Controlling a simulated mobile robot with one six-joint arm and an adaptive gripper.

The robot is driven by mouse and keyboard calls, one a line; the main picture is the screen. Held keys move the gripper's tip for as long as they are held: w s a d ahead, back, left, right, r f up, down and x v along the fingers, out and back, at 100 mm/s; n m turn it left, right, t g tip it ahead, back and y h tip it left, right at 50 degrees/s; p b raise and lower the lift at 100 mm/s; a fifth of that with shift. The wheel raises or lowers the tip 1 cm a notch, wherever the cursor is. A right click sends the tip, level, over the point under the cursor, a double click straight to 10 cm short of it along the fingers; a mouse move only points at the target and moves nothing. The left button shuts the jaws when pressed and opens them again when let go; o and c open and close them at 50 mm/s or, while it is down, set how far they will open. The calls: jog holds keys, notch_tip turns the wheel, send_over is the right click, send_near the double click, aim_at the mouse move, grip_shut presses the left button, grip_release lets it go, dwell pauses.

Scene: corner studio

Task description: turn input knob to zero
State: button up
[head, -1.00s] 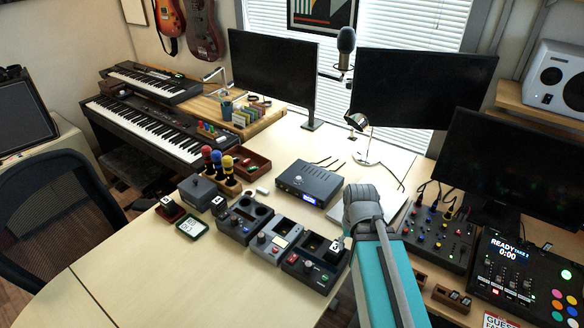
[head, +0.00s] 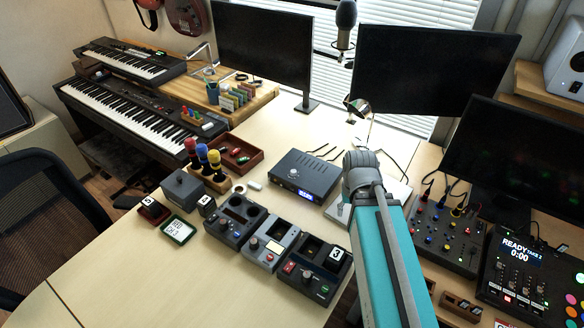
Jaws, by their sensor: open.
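A dark box (head: 318,176) with a lit blue display (head: 306,195) sits mid-desk. A round pale knob (head: 293,173) shows on it. Its label and pointer are too small to read, so I cannot tell whether it is the input knob or what its setting is. My arm's grey joint and teal link rise just to the right of the box. My gripper is not visible; the arm hides whatever lies behind it.
Several pedal-like units (head: 268,244) stand in front of the box, one bearing a block marked 3 (head: 336,254). Colored microphones (head: 202,157) stand to the left. A knobbed mixer (head: 444,236) lies right of my arm. The desk's front left is clear.

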jog(key=shift+o, duration=0.9)
notch_tip(320, 180, up, 4)
jog(key=m+p, duration=0.4)
jog(key=m, duration=1.4)
send_over(294, 171)
jog(key=w, duration=0.1)
jog(key=shift+w+a+g, duration=0.1)
jog(key=shift+w+g, duration=0.05)
jog(key=shift+g, duration=0.25)
jog(key=shift+f, duration=0.2)
jog(key=f+b, duration=0.9)
jog(key=s+f+b, duration=0.1)
jog(key=f+b, duration=0.3)
jog(key=shift+f+b, duration=0.2)
jog(key=shift+b, duration=0.2)
